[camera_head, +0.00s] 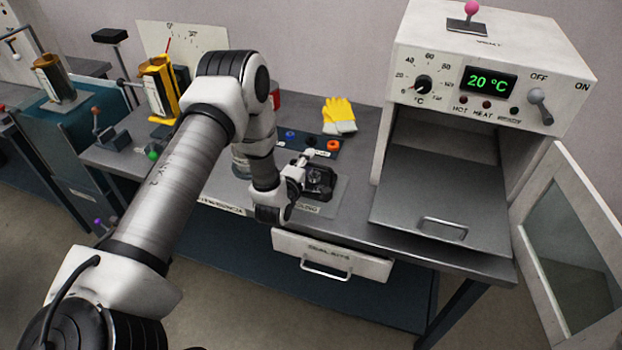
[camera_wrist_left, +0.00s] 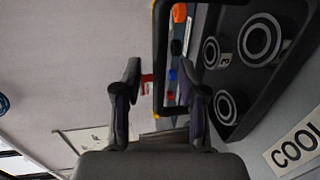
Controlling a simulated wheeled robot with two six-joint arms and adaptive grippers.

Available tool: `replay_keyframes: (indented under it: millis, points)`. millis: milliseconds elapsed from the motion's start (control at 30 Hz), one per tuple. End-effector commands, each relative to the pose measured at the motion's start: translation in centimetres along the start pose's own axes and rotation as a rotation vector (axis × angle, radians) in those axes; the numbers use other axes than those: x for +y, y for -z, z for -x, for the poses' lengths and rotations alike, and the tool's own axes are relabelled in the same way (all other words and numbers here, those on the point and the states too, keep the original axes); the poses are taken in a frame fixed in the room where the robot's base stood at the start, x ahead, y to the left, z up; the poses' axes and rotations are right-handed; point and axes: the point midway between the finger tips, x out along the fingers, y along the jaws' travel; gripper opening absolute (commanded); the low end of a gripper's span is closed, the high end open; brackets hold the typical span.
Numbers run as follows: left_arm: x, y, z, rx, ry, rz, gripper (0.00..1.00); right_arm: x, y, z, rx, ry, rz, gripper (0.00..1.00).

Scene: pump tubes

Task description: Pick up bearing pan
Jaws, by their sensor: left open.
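The bearing pan (camera_head: 321,178) is a small black tray on the grey bench, partly hidden by my left gripper. In the left wrist view the pan (camera_wrist_left: 236,123) fills the right side and holds three round metal bearings. My left gripper (camera_head: 303,168) is at the pan's left side. In the left wrist view its two fingers (camera_wrist_left: 163,92) are apart. A dark bar (camera_wrist_left: 157,60) shows between them; I cannot tell whether it touches either finger or is the pan's handle. My right gripper is not in view.
A "COOL…" label (camera_wrist_left: 294,146) lies by the pan. Behind are a dark mat with coloured rings (camera_head: 333,145) and yellow gloves (camera_head: 339,115). An oven (camera_head: 490,75) with its door (camera_head: 575,250) open stands at right, reading 20 °C. A drawer (camera_head: 330,257) is below the bench edge.

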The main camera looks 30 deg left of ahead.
Motion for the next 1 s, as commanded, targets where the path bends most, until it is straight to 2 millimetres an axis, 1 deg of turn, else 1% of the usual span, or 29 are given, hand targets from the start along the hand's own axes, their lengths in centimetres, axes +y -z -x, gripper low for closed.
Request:
replay_keyframes:
  millis: [33, 67, 100, 133, 167, 633, 767, 1000]
  points:
    - [0.0, 0.0, 0.0, 0.0, 0.0, 0.0, 0.41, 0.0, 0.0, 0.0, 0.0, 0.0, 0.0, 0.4]
    - [0.0, 0.0, 0.0, 0.0, 0.0, 0.0, 0.31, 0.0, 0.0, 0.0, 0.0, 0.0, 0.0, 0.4]
    - [0.0, 0.0, 0.0, 0.0, -0.001, 0.0, 0.17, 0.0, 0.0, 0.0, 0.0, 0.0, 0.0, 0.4]
    - [0.0, 0.0, 0.0, 0.0, -0.001, 0.0, 0.06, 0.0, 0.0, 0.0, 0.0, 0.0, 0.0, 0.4]
    - [0.0, 0.0, 0.0, 0.0, -0.001, 0.0, 0.0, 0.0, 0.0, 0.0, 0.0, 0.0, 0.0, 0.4]
    - [0.3, 0.0, 0.1, 0.0, -0.003, 0.0, 0.0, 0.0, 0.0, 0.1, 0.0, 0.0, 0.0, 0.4]
    - [1.2, 0.0, 0.2, 0.0, -0.004, 0.001, 0.0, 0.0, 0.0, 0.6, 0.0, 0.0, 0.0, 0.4]
    - [3.2, 0.0, 0.6, 0.0, -0.004, 0.001, 0.0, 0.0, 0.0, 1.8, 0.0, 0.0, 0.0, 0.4]
